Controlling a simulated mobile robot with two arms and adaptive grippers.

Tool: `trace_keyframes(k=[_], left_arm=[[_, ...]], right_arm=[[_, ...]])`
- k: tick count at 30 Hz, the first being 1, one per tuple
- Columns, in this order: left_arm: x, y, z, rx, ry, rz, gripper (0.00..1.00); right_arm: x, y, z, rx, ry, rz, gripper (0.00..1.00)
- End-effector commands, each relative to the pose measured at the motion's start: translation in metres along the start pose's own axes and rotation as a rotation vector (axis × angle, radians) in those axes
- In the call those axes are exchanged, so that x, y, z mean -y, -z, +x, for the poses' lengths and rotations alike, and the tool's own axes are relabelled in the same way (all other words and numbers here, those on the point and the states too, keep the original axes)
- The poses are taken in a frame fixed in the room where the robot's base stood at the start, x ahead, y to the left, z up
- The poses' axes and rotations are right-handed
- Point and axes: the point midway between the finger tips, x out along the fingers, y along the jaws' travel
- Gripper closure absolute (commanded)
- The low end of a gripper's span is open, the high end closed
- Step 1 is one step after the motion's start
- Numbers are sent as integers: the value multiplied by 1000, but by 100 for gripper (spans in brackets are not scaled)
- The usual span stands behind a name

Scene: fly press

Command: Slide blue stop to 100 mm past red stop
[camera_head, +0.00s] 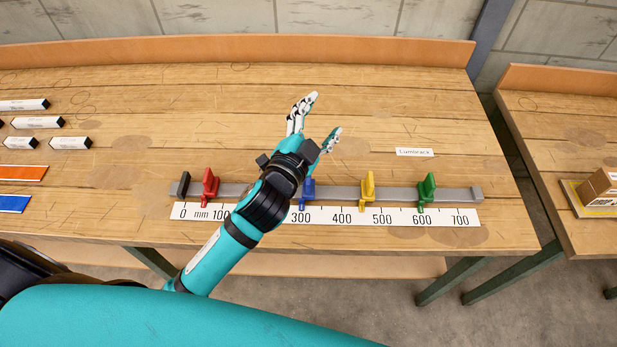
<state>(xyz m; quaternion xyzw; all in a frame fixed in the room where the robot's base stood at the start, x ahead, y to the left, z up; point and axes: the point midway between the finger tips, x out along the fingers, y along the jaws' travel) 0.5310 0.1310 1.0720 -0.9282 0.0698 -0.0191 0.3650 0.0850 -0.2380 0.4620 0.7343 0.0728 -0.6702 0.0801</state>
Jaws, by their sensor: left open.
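A grey rail (335,193) lies along the front of the wooden bench, with a white millimetre scale (330,216) before it. The red stop (209,187) sits between 0 and 100 on the scale. The blue stop (307,192) sits near 300, just right of my left wrist, which may cover part of its left side. My left gripper (318,120) is open and empty. It reaches over the rail, its fingers beyond it, pointing to the back of the bench. My forearm hides the rail and scale between the red and blue stops. My right gripper is out of view.
On the same rail, a yellow stop (368,189) stands near 450 and a green stop (427,191) near 600. A dark block (184,184) is at the left end. A "Lumirack" label (414,152) lies behind. Small boxes (36,122) lie far left. The back middle is clear.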

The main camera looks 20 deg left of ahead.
Motion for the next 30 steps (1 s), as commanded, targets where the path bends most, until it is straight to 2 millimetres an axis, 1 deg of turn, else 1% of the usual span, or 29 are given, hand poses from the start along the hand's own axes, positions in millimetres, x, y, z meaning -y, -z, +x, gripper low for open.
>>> trace_keyframes(k=[1, 2, 3, 5, 6, 8, 9, 11, 12, 14, 15, 17, 18, 20, 21, 23, 24, 27, 30], left_arm=[[12, 49, 13, -182, 47, 115, 31], [15, 76, 15, -287, 72, 185, 31], [16, 111, 15, -428, 99, 281, 31], [10, 159, 8, -636, 130, 431, 31], [1, 186, 0, -771, 143, 538, 31], [-17, 217, -16, -971, 150, 701, 31], [-33, 232, -28, -1101, 145, 815, 31], [-58, 241, -45, -1288, 122, 993, 31], [-76, 240, -54, -1406, 93, 1113, 31], [-100, 227, -65, -1573, 29, 1301, 31], [-113, 213, -70, -1676, -29, 1428, 31], [-126, 182, -70, -1812, -145, 1620, 31], [-128, 157, -68, -1888, -240, 1747, 31], [-123, 117, -60, -1977, -413, 1927, 31], [-113, 91, -53, -2016, -542, 2034, 31], [-92, 57, -43, -2048, -742, 2170, 31], [-76, 37, -36, 2024, 864, -2215, 31], [-35, 4, -26, 1809, 1040, -2110, 31], [-8, -13, -22, 1688, 1142, -2044, 31]], right_arm=[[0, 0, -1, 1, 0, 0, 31], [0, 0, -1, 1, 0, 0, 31], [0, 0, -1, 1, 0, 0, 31], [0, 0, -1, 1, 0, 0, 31], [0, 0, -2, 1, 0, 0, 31], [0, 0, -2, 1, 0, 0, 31], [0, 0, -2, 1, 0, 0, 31], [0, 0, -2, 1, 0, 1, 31], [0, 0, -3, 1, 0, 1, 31], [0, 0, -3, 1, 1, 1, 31], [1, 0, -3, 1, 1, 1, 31], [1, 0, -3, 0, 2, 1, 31], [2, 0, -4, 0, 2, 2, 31], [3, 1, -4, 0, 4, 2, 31], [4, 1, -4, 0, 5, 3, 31], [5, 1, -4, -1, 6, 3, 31], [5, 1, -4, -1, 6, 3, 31], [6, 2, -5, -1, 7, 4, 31], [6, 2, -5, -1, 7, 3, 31]])
